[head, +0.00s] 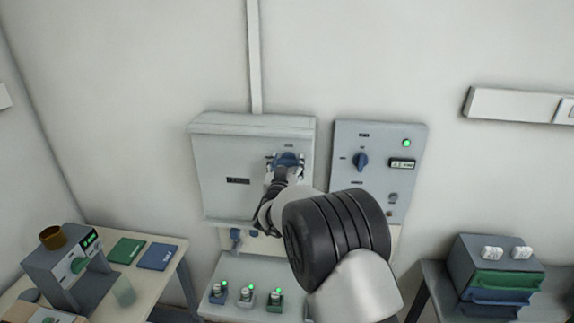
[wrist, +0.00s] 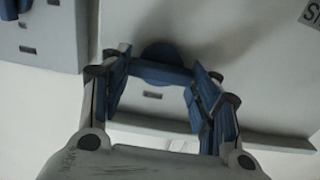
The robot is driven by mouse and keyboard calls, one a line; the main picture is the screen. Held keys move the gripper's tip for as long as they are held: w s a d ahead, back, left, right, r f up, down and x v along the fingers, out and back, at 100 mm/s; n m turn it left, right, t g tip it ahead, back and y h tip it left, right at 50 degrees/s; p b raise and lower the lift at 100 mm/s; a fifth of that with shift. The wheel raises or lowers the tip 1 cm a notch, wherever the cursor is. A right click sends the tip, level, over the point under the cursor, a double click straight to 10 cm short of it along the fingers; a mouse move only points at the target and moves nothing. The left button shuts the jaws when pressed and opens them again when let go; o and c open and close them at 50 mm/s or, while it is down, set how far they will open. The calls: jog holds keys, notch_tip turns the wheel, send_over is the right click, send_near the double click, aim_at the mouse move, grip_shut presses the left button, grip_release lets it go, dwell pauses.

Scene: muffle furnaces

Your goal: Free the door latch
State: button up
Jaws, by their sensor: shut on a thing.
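A grey wall cabinet (head: 215,165) with a closed front door carries a round blue knob (head: 288,157), which I take for the door latch. My gripper (head: 286,170) is at this knob, its fingers on either side. In the wrist view, the blue-padded fingers of my gripper (wrist: 160,80) flank the knob's bar, with the round blue disc (wrist: 162,54) behind it. The jaws are shut on the knob. My fingers and wrist partly cover the knob in the head view, so its exact angle is hard to read there.
Below stands a bench (head: 235,272) with several small green-lit items. Side tables hold a device (head: 62,272) and stacked trays (head: 495,280).

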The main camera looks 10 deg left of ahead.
jog(key=shift+c, duration=1.2)
jog(key=shift+f+m+b, duration=0.1)
jog(key=shift+m+b, duration=0.2)
jog(key=shift+b, duration=0.25)
jog(key=shift+m+b, duration=0.5)
jog(key=shift+b, duration=0.35)
jog(key=m+b, duration=0.3)
jog(key=b, duration=0.1)
jog(key=shift+d+f+b, duration=0.1)
jog(key=shift+f+b, duration=0.05)
jog(key=shift+b, duration=0.2)
jog(key=m+b, duration=0.8)
jog(key=m, duration=0.1)
jog(key=shift+b, duration=0.4)
jog(key=shift+d+m+b, duration=0.1)
jog(key=shift+m+b, duration=1.3)
jog(key=shift+m, duration=0.7)
